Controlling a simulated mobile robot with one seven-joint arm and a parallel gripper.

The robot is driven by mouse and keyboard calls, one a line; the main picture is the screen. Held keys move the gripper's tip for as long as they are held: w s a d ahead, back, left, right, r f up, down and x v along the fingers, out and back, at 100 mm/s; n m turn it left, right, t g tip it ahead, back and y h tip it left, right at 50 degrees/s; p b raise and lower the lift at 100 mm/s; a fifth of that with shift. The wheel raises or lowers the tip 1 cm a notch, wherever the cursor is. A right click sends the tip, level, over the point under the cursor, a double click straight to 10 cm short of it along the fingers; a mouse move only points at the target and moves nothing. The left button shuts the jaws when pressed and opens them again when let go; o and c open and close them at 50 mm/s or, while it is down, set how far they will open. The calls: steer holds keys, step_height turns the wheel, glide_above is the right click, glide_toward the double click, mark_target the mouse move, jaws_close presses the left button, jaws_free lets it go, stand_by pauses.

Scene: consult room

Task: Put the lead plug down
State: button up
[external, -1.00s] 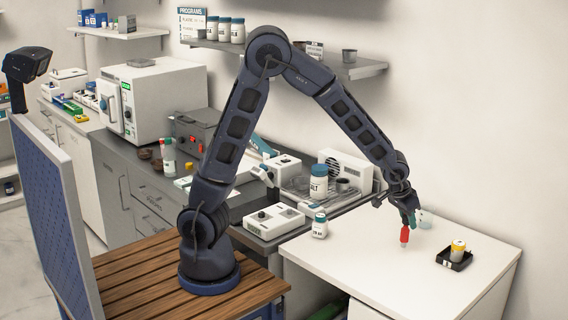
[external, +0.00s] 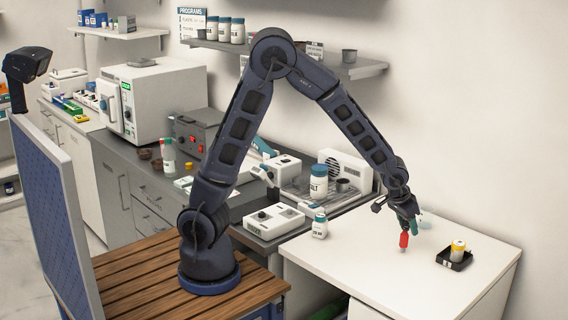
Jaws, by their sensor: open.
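The lead plug (external: 404,241) is red with a pale lower tip and stands roughly upright at the white table (external: 340,262). Its tip looks to be at the tabletop, though firm contact is hard to tell at this size. My gripper (external: 406,229) points down at the plug's upper end, with its jaws open. The small gap between the fingers and the plug cannot be made out.
A black tray (external: 466,265) holding a yellow-and-white cylinder (external: 458,249) stands to the right of the plug. A white bottle (external: 320,228) stands at the table's left. The table front is clear.

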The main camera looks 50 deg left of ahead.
steer(key=v, duration=1.2)
steer(key=s+a+r+n, duration=0.1)
steer(key=s+a+r, duration=0.15)
steer(key=a, duration=0.45)
steer(key=s+a+r, duration=0.1)
steer(key=a+r, duration=0.2)
steer(key=a, duration=0.5)
steer(key=s+a+r+n, duration=0.1)
steer(key=a+r, duration=0.2)
steer(key=a, duration=0.4)
steer(key=s+a+r+n+y, duration=0.1)
steer(key=s+a+r, duration=0.1)
steer(key=s+a, duration=1.2)
steer(key=s, duration=0.3)
steer(key=shift+s+a+r+n, duration=0.2)
steer(key=shift+a+n, duration=0.1)
steer(key=shift+a, duration=0.1)
